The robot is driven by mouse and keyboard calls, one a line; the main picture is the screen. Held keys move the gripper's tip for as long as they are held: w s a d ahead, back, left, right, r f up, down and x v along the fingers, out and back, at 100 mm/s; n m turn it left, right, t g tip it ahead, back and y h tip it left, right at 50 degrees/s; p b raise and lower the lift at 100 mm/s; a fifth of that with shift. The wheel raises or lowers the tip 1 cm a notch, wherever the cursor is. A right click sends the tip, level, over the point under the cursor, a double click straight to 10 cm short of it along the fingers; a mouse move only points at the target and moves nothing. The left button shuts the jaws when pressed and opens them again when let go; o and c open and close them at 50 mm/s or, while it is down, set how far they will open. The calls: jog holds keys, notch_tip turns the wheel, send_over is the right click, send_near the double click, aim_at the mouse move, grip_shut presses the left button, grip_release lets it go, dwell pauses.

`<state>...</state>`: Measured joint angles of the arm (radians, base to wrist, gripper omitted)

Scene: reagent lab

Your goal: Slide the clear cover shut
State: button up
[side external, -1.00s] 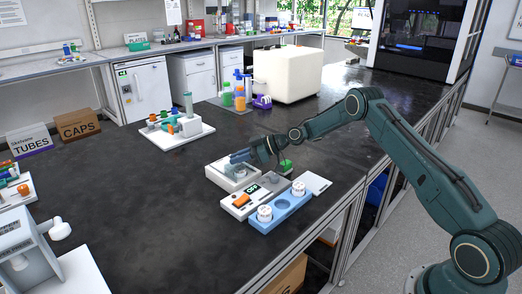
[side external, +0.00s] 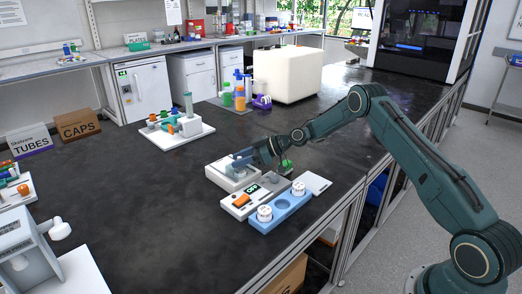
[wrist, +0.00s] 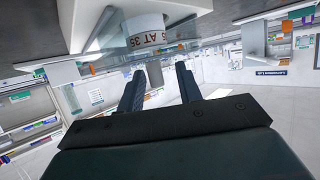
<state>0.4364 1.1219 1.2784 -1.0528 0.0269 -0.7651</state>
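A white box-shaped device (side external: 222,181) sits on the dark bench at the centre of the side view. My gripper (side external: 237,160) is low over it, fingers pointing left. Beyond the fingertips a white round part with dark print (wrist: 146,30) shows inside a pale housing (wrist: 80,15). The clear cover is hard to make out; a see-through area (wrist: 185,12) shows beside the round part. I cannot tell its position or whether a finger touches it.
A white panel with an orange switch (side external: 241,200) and a blue tray holding white round pieces (side external: 283,209) stand in front of the device. A white pad (side external: 316,183) lies to the right. A rack on a white base (side external: 178,138) stands behind left.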

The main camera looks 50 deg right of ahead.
jog(key=v, duration=1.3)
jog(key=shift+s+d, duration=0.3)
jog(key=shift+s, duration=0.05)
jog(key=s+a+r+m+g+h, duration=0.3)
jog(key=s+a+r+h, duration=0.2)
jog(key=s+a+r, duration=1)
jog(key=s+r+m+h, duration=0.1)
jog(key=s+m+h, duration=0.3)
jog(key=s, duration=1.9)
jog(key=shift+s+d+r+m+g, duration=0.2)
jog(key=shift+s+m+g, duration=0.2)
jog(key=shift+m, duration=0.6)
